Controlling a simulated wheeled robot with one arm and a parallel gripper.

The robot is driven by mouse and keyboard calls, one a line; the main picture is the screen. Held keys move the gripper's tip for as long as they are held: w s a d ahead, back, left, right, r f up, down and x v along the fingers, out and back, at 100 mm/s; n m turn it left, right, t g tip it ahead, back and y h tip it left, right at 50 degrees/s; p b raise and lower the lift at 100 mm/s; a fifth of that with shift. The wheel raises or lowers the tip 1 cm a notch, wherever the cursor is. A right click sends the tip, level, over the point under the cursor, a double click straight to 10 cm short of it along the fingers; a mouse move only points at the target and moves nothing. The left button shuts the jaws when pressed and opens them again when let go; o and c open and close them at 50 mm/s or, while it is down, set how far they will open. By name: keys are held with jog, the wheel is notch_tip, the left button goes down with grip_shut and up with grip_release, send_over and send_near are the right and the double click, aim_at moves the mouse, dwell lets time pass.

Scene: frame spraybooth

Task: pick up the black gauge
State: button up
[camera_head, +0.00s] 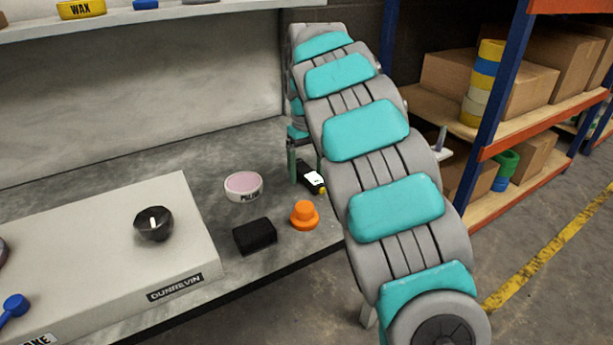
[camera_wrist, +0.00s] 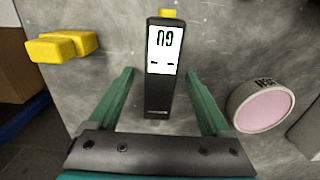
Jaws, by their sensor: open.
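The black gauge (camera_head: 314,179) lies on the grey workbench near its front edge in the head view, partly covered by my arm and gripper. In the wrist view the gauge (camera_wrist: 160,97) has a white display and a yellow end at the top of the picture. My gripper (camera_wrist: 160,73) is open, with one green finger to each side of the gauge and a visible gap on both sides. In the head view my gripper (camera_head: 306,172) is at the gauge, mostly behind my arm. The exact height of the fingertips above the bench is unclear.
A round pink-topped tin (camera_head: 243,186) stands left of the gauge. An orange knob-like piece (camera_head: 304,215) and a black block (camera_head: 255,236) are nearer the bench's front edge. A yellow piece (camera_wrist: 62,47) lies left in the wrist view. Shelving with boxes (camera_head: 470,80) stands to the right.

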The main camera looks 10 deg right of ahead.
grip_shut()
dwell(0.7)
